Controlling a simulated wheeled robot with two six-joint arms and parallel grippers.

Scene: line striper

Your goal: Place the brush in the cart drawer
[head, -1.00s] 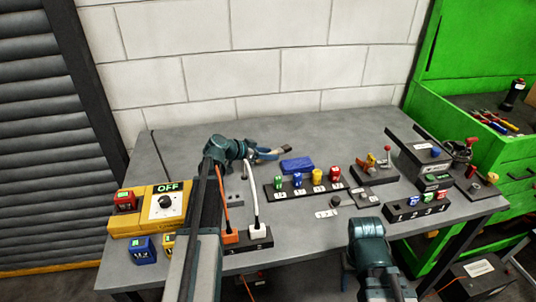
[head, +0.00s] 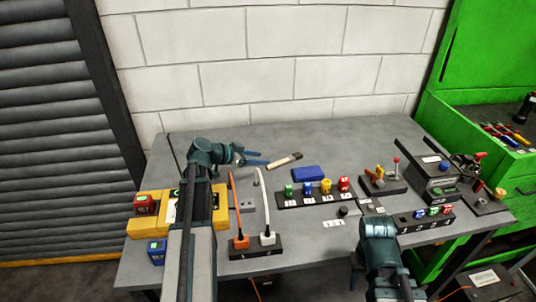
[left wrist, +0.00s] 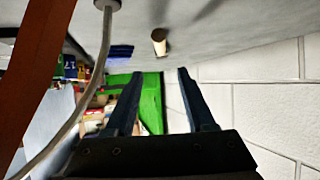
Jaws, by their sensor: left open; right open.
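The brush (head: 284,160), with a light handle and a dark end, lies on the grey workbench near its back. In the left wrist view its pale round end (left wrist: 160,42) shows beyond my fingertips. My left gripper (head: 264,159) is open, its fingers pointing at the brush's near end; no brush is between the fingers in the wrist view (left wrist: 160,74). The green cart (head: 465,125) stands at the right with several tools in its upper tray. A drawer front (head: 522,192) shows at the right edge; the drawer's inside is not visible. My right gripper is not visible below its arm.
The workbench (head: 330,136) has free room at the back. A white cable (head: 261,205) and an orange cable (head: 234,205) rise near my left arm. A yellow box (head: 150,212) sits left.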

